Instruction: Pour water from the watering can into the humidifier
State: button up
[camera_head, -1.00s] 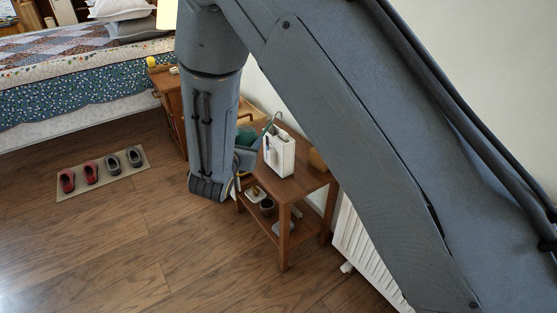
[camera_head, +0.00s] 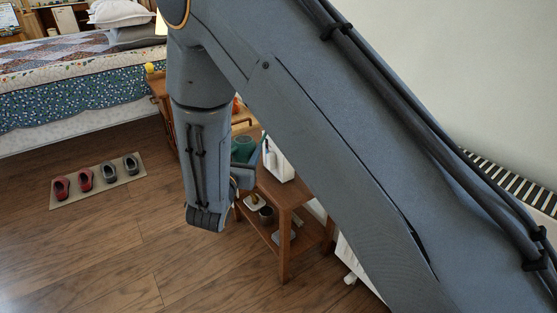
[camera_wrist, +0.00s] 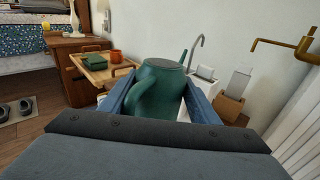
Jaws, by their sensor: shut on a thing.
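The green watering can (camera_wrist: 158,92) is held between the two blue-grey fingers of my gripper (camera_wrist: 160,98), looking roughly upright. Its thin spout rises at the can's right. In the head view the watering can (camera_head: 243,149) is partly hidden by my arm, left of the small wooden table's top. The white humidifier (camera_head: 280,163) stands on that table, partly covered by my arm. In the wrist view the humidifier (camera_wrist: 205,74) is just beyond and right of the can, mostly hidden behind it and a finger. A grey curved pipe rises there. I see no water.
The wooden table (camera_head: 286,195) has a lower shelf with a dark cup (camera_head: 266,214). A wooden holder (camera_wrist: 229,106) stands right of the humidifier. A white radiator (camera_wrist: 300,125) and wall are at right. Slippers lie on a mat (camera_head: 98,182); floor in front is clear.

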aim_at(242, 141)
jog(key=shift+r, duration=0.15)
jog(key=shift+r+p, duration=1.6)
jog(key=shift+r, duration=0.9)
